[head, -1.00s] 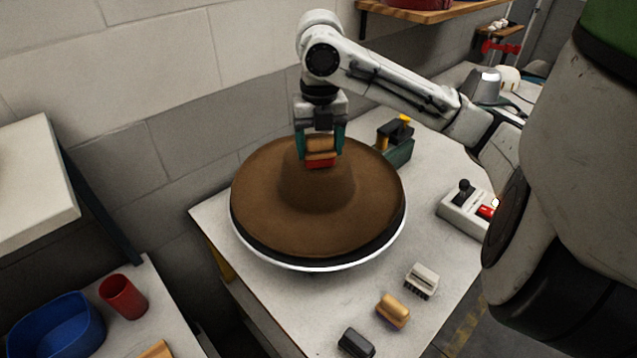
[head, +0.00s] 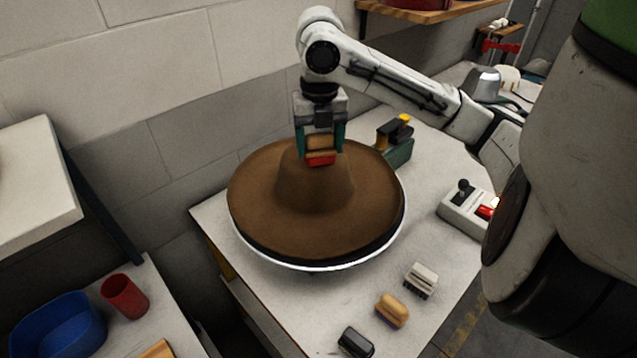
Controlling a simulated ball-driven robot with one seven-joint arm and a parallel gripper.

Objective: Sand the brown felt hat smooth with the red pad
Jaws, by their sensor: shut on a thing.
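The brown felt hat (head: 315,195) sits crown up on a round turntable with a white rim (head: 290,264), at the middle of the head view. My gripper (head: 320,152) is above the far side of the crown, fingers pointing down. Its teal fingers are shut on the red pad (head: 320,160), which has a tan wooden back. The red face is at the top of the crown and appears to touch it. The exact contact under the pad is hidden.
A white brush (head: 421,280), a tan block (head: 392,310) and a dark block (head: 355,342) lie on the bench front. A control box (head: 466,203) stands right, a green device (head: 396,148) behind the hat. A red cup (head: 124,295) and blue bin (head: 58,325) are lower left.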

